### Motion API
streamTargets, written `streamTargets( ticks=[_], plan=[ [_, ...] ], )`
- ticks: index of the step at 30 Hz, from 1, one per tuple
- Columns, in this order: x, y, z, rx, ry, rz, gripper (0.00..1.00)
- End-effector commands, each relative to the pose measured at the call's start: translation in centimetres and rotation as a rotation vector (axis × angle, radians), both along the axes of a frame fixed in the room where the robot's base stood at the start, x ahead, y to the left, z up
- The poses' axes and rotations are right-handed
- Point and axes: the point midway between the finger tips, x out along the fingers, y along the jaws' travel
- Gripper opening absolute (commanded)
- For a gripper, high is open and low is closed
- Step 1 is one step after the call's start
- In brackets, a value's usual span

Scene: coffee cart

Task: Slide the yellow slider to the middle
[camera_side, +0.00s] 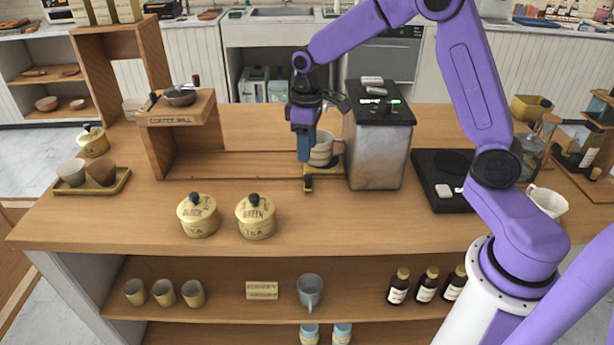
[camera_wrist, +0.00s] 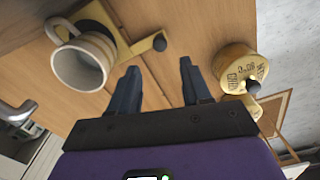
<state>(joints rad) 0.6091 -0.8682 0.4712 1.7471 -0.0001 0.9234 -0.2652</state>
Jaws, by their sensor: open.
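The yellow slider (camera_side: 326,184) is a small flat plate at the right end of a wooden track, beside the metal machine. A dark-tipped handle sticks out of its near side. A striped cup (camera_side: 321,152) stands on it. In the wrist view the slider (camera_wrist: 122,36) is at upper left, with the cup (camera_wrist: 82,62) over part of it. My gripper (camera_side: 304,155) points down just in front of the cup, above the slider's handle. In the wrist view my gripper (camera_wrist: 160,82) is open with nothing between the fingers; the handle lies beyond the fingertips.
The wooden track (camera_side: 240,165) runs left from the slider to the coffee mill stand (camera_side: 180,122) and looks clear. The metal machine (camera_side: 377,150) stands close on the right. Two yellow tea canisters (camera_side: 198,216) (camera_side: 256,218) stand in front of the track.

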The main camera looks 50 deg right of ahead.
Motion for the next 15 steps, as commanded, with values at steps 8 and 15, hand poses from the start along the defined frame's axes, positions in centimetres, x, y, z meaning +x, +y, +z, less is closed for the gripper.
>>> streamTargets(
  ticks=[8, 15],
  plan=[
    [-0.1, 0.0, -5.3, -0.002, 0.005, 0.0, 0.48],
    [-0.1, 0.0, -8.6, -0.001, 0.003, -0.001, 0.48]
  ],
)
